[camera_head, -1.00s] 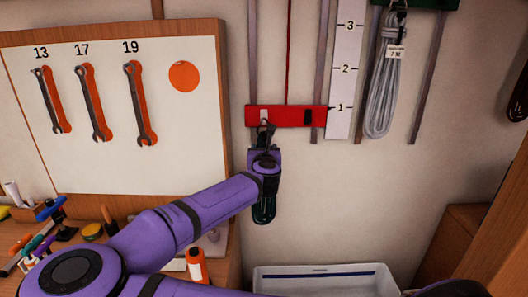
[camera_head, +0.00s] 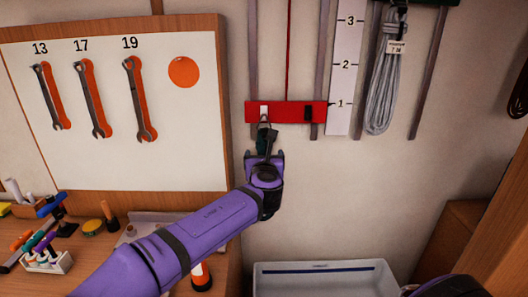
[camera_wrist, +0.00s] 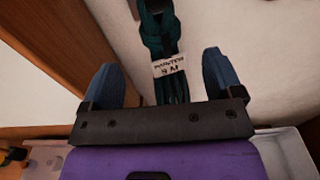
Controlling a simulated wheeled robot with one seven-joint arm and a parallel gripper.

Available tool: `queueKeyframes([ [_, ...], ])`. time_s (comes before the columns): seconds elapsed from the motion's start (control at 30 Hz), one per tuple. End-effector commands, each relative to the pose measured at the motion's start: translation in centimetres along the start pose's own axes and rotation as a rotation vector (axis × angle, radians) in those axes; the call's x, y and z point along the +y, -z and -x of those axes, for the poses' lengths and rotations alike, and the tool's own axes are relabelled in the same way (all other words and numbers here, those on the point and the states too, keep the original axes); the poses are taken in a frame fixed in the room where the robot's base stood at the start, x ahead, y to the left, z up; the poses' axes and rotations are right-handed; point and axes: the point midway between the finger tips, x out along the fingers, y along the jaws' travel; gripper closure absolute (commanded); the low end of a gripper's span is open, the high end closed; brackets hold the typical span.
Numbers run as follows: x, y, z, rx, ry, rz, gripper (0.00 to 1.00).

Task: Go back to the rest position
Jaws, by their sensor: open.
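My gripper (camera_head: 265,158) is open in front of the wall, just below the red board (camera_head: 287,112). A dark green coiled line (camera_head: 264,141) hangs from the left part of that board. In the wrist view the coil (camera_wrist: 152,30), with a white paper tag (camera_wrist: 169,66), hangs beyond and between my two blue-grey fingertips (camera_wrist: 163,72). The fingers stand wide apart on either side, and I see no contact with the coil. Its lower part is hidden behind my gripper.
A grey coiled line (camera_head: 382,85) hangs to the right, beside a numbered white strip (camera_head: 345,70). A wrench board (camera_head: 110,165) is on the left above a cluttered bench (camera_head: 100,260). A pale bin (camera_head: 325,268) stands below. A wooden cabinet is at lower right.

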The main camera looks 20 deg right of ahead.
Motion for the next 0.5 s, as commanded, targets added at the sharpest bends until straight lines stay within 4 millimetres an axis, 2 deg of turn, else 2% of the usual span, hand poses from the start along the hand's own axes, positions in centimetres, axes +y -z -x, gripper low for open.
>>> queueKeyframes([
  [0.03, 0.0, 0.0, 0.8, 0.000, -0.001, 0.000, 0.14],
  [0.2, 0.0, 0.0, 2.5, 0.000, 0.001, -0.001, 0.14],
  [0.5, -0.6, 0.3, 2.9, 0.013, 0.018, -0.021, 0.14],
])
